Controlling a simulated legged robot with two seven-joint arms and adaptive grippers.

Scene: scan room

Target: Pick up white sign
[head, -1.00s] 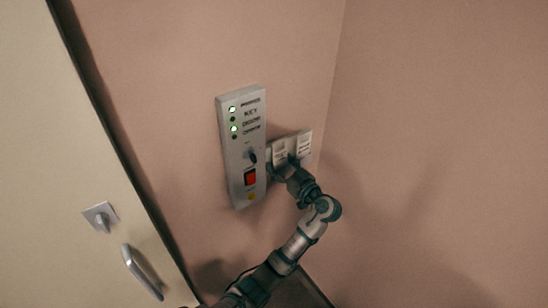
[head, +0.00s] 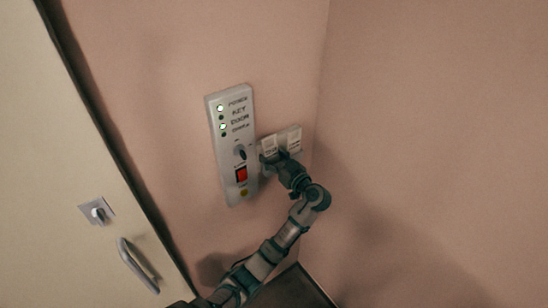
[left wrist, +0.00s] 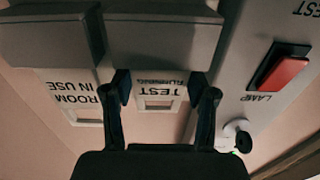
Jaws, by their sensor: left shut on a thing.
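Two small white signs sit side by side in grey wall holders, right of a grey control panel in the head view. The left one (head: 269,146) reads TEST RUNNING, upside down, in the left wrist view (left wrist: 160,92). The other (head: 294,140) reads ROOM IN USE, also shown in the left wrist view (left wrist: 75,92). My left gripper (head: 274,158) is at the left sign. In the left wrist view its fingers (left wrist: 165,88) flank the TEST RUNNING sign, shut on it. The sign's far end is hidden by its holder. My right gripper is out of view.
The control panel (head: 231,145) with green lights, a key switch and a red lamp button (left wrist: 284,74) stands close beside the fingers. A door with a handle (head: 137,265) is at left. The wall corner is close on the right.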

